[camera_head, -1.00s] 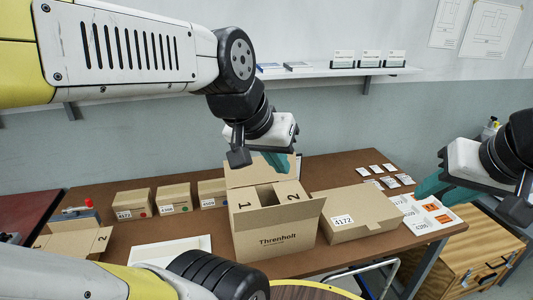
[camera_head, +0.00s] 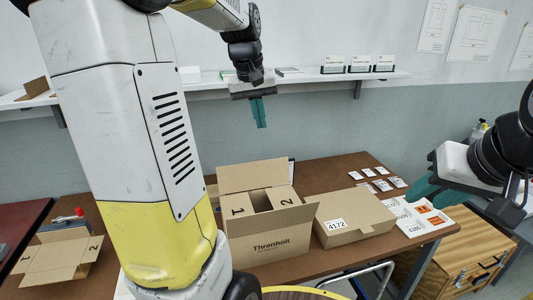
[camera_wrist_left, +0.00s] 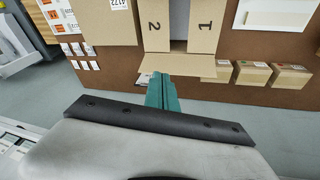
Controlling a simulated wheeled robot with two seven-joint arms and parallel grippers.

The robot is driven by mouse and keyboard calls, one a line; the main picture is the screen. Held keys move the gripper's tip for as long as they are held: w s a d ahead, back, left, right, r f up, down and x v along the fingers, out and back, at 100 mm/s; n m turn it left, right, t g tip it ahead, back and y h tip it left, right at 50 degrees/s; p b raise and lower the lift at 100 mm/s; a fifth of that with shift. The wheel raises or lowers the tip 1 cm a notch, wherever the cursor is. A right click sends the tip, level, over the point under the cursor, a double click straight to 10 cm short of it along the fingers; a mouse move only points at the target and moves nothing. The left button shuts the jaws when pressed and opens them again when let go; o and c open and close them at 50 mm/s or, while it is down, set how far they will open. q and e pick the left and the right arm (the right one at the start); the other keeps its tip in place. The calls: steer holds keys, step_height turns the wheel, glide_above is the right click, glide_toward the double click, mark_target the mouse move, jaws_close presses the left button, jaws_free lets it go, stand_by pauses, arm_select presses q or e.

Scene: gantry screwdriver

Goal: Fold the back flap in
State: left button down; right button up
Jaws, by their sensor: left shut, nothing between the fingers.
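The open cardboard box (camera_head: 268,246), printed Threnholt on its front, stands on the brown table. Its flaps marked 1 (camera_head: 237,204) and 2 (camera_head: 284,196) lie inward with a gap between them. The back flap (camera_head: 253,175) stands up at the rear edge; in the left wrist view it (camera_wrist_left: 190,65) lies just beyond my fingertips. My left gripper (camera_head: 259,123) is shut and empty, pointing down above and behind the back flap, apart from it in the head view. My right gripper (camera_head: 415,190) is at the right, clear of the box; its finger opening is unclear.
A closed carton (camera_head: 352,216) labelled 4172 stands right beside the box. Small cards (camera_head: 368,172) and labelled sheets (camera_head: 418,216) lie farther right. A small open box (camera_head: 58,258) is at the left. A wall shelf (camera_head: 310,77) runs behind my left gripper.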

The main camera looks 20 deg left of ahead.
arm_select(q)
steer(key=w+a+f+n+g+y, duration=0.1)
steer(key=w+a+f+n+g, duration=0.2)
steer(key=w+a+f, duration=0.8)
glide_above(254, 175)
steer(key=w+a, duration=0.2)
steer(key=shift+f, duration=3.65)
steer(key=shift+t, duration=0.3)
